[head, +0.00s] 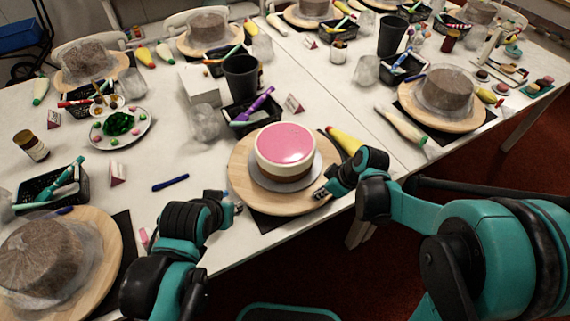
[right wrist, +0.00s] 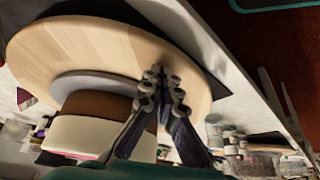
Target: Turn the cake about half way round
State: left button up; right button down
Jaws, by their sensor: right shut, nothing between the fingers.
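The cake (head: 285,150) has a pink top, a white band and a brown base. It sits on a grey board (head: 262,182) on a round wooden turntable (head: 240,172) near the table's front edge. My right gripper (head: 322,192) is at the front right of the turntable, close to its rim. In the right wrist view the gripper (right wrist: 162,75) is shut and empty, its fingertips over the wood beside the cake; whether they touch it I cannot tell. My left gripper (head: 236,203) is just left of the turntable; its fingers are too small to read.
A yellow piping bag (head: 343,140) lies right behind the turntable. A black tray of tools (head: 250,113) and a black cup (head: 241,75) stand behind. A blue pen (head: 170,183) lies to the left. Wrapped cakes stand at left (head: 45,255) and right (head: 445,92).

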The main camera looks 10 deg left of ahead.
notch_tip(320, 180, up, 3)
jog(key=shift+f+p, duration=0.1)
jog(key=shift+p, duration=0.9)
jog(key=shift+f, duration=0.1)
send_near(275, 206)
jog(key=f, duration=0.1)
jog(key=d+f, duration=0.1)
jog(key=f, duration=0.1)
jog(key=shift+w+f, duration=0.1)
jog(key=shift+w, duration=0.05)
jog(key=a, duration=0.3)
jog(key=w+a, duration=0.1)
jog(key=a, duration=0.2)
jog(key=w+a+b, duration=0.1)
jog(key=a, duration=0.3)
jog(key=shift+w, duration=0.1)
jog(key=shift+f, duration=0.15)
jog(key=shift+f+b, duration=1.05)
jog(key=shift+f, duration=0.3)
jog(key=shift+s+d+r, duration=0.1)
jog(key=shift+s+d, duration=0.1)
jog(key=shift+d, duration=0.85)
jog(key=shift+s+d+f, duration=0.1)
jog(key=shift+s+d, duration=0.1)
jog(key=shift+d, duration=0.9)
jog(key=shift+s+d+r, duration=0.1)
jog(key=shift+s+d, duration=0.1)
jog(key=shift+d, duration=0.85)
